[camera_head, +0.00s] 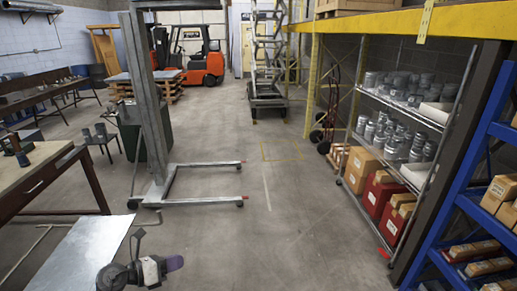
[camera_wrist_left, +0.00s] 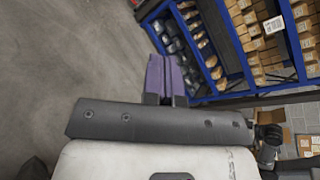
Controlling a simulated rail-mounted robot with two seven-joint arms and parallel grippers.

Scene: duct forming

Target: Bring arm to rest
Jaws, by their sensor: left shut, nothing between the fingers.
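My left arm (camera_head: 120,276) shows low at the left of centre in the head view, beside a pale metal sheet. My left gripper (camera_head: 174,263) has purple fingers that point to the right over the open floor. In the left wrist view the left gripper (camera_wrist_left: 166,77) shows its purple fingers pressed together, with nothing between them. It touches nothing that I can see. My right gripper is not in view.
The metal sheet (camera_head: 80,252) lies left of my arm, near a wooden workbench (camera_head: 42,165). A wheeled lift (camera_head: 155,150) stands ahead. A blue rack (camera_head: 470,205) and a wire shelf (camera_head: 407,112) line the right side. The middle floor (camera_head: 270,225) is clear.

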